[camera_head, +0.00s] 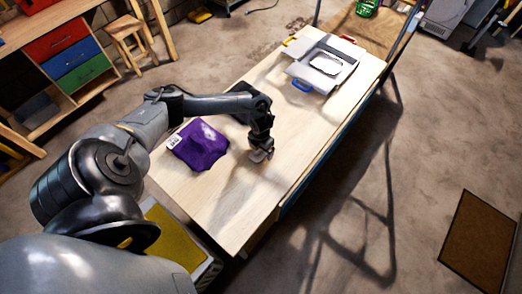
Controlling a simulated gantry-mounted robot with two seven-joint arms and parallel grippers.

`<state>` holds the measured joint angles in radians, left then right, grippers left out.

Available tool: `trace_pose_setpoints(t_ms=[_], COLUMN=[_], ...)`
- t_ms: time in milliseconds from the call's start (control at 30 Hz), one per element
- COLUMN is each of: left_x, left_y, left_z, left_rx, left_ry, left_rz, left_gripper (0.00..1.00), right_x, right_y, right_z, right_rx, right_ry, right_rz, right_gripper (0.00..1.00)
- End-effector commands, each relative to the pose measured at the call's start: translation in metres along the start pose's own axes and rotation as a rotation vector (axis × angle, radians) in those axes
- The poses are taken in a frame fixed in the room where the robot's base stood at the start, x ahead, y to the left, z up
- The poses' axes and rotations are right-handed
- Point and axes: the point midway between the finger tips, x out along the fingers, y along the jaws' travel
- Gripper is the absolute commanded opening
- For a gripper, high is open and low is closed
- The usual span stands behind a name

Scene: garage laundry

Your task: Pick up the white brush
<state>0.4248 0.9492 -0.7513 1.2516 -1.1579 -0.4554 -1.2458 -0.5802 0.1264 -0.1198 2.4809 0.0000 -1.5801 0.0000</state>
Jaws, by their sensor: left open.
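My left gripper (260,154) points down at the wooden table (230,205), close above or at its surface, right of a purple cloth (204,150). It is open. A small pale shape shows at its fingertips; I cannot tell whether it is the white brush or part of the gripper. A small white item (174,141) lies at the left edge of the purple cloth, too small to identify. No white brush can be clearly made out. My right gripper is not in view.
A yellow-topped box (175,240) stands by the near left edge. A wooden stool (128,40) and drawers (70,55) stand at upper left. The table's near end is clear.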

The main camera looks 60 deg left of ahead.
Motion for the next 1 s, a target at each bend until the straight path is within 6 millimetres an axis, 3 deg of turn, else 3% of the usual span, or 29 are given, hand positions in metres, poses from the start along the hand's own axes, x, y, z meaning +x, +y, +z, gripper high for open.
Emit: trace_pose_setpoints(t_ms=[267,667,1000], left_x=[0.0014,0.0012,-0.0016], left_y=[0.0001,0.0001,0.0001], left_z=[0.0001,0.0001,0.0006], left_rx=[0.0,0.0,0.0], left_ry=[-0.001,-0.001,-0.001], left_rz=[0.0,0.0,0.0], left_gripper=[0.91,0.3,0.3], right_x=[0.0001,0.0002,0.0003], right_y=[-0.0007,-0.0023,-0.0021], right_z=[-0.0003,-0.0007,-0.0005], right_rx=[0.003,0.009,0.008], right_ry=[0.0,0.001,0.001], right_rz=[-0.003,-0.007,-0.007], right_gripper=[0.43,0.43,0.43])
